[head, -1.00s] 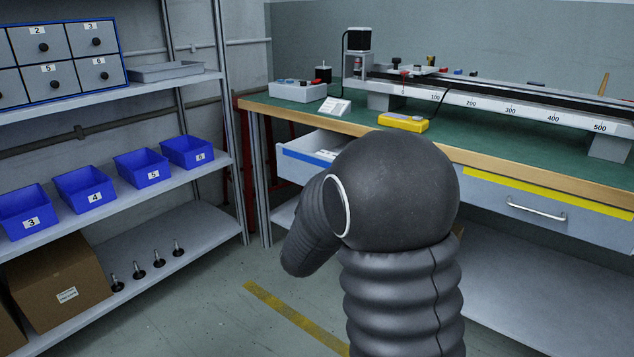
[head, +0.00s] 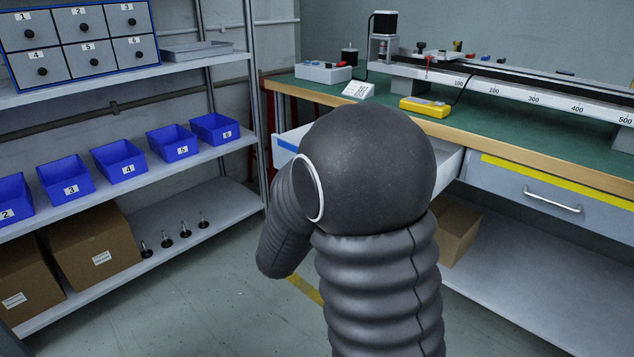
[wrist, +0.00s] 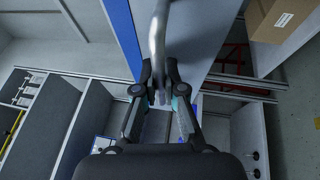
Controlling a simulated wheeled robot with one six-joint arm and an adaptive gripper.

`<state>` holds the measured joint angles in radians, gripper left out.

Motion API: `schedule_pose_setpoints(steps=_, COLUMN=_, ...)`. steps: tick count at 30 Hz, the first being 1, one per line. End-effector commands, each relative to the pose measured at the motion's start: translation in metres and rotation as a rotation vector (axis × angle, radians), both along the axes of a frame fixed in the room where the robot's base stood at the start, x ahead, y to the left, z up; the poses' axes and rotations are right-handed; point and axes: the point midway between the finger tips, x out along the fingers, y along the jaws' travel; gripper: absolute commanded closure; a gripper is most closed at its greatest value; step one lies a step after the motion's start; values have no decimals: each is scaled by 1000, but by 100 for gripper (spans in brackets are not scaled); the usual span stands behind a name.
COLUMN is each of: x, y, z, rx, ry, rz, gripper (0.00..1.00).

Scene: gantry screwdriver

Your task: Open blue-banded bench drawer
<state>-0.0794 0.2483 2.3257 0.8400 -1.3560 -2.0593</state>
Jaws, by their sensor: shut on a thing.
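The blue-banded drawer (head: 285,144) stands pulled out from under the left part of the bench in the head view. My arm hides most of its front and inside; part of its right side wall shows beside my arm. In the wrist view, the grey drawer front (wrist: 205,30) has a blue band (wrist: 122,32) along its top edge. A metal bar handle (wrist: 159,35) runs from that front down between my fingers. My gripper (wrist: 159,92) is shut on the handle. In the head view, my arm hides my gripper and the handle.
A yellow-banded drawer (head: 550,195) is shut to the right. A shelf rack with blue bins (head: 118,160) stands close on the left. A cardboard box (head: 457,232) sits on the bench's lower shelf. Floor (head: 190,300) is clear left of my arm.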

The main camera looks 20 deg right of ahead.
Motion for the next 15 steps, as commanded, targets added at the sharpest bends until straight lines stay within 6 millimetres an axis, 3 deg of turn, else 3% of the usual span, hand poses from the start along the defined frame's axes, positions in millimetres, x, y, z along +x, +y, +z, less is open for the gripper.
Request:
schedule_pose_setpoints(steps=2, x=1, y=1, z=1, rx=0, ry=-1, rz=3, gripper=100)
schedule_pose_setpoints(steps=3, x=1, y=1, z=1, rx=0, ry=-1, rz=4, gripper=86)
schedule_pose_setpoints(steps=6, x=1, y=1, z=0, rx=0, ry=-1, rz=3, gripper=65)
schedule_pose_setpoints(steps=15, x=0, y=1, z=0, rx=1, ry=0, rz=2, gripper=65)
